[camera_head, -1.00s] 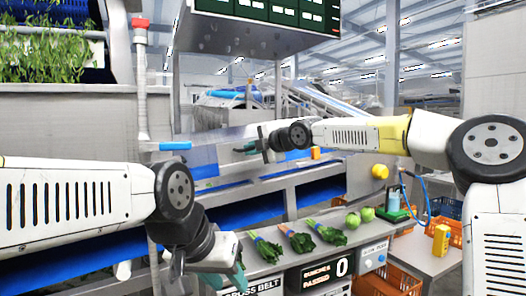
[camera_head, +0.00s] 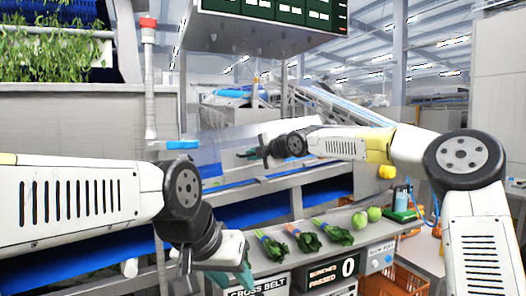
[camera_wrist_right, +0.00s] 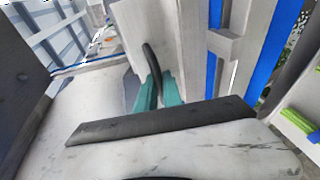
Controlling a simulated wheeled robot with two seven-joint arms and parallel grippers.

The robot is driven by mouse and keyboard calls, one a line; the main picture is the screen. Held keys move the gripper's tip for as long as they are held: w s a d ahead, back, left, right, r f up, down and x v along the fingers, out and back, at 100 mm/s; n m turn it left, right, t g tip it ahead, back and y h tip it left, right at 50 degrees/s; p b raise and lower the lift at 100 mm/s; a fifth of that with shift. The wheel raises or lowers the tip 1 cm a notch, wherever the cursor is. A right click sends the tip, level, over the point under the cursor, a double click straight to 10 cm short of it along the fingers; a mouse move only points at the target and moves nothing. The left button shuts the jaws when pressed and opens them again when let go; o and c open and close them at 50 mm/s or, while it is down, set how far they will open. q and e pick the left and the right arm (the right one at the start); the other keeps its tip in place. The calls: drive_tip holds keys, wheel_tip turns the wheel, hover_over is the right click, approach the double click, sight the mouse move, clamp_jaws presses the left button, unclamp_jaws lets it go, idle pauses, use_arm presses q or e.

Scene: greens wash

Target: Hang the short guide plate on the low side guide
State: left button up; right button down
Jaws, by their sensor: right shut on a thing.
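My right gripper (camera_head: 250,153) is over the conveyor in the head view. In the right wrist view its teal fingertips (camera_wrist_right: 159,92) are shut on the dark curved handle (camera_wrist_right: 152,60) of a pale grey plate (camera_wrist_right: 135,28), which I take for the short guide plate. The plate reaches away from the fingers beside pale rails. A grey side rail (camera_head: 285,182) runs along the blue belt; I cannot tell whether it is the low side guide, or whether the plate touches any rail. My left gripper (camera_head: 232,277) hangs low over the front counter, partly cut off.
Leafy bunches (camera_head: 305,238) and round green heads (camera_head: 367,216) lie on the counter (camera_head: 262,262). A red-topped post (camera_head: 149,80) stands at the left. A display (camera_head: 270,10) hangs above. Orange crates (camera_head: 393,280) stand at the lower right.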

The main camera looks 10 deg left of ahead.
drive_tip(key=shift+f, duration=0.25)
drive_tip(key=c, duration=1.4)
unclamp_jaws()
drive_tip(key=shift+d, duration=0.1)
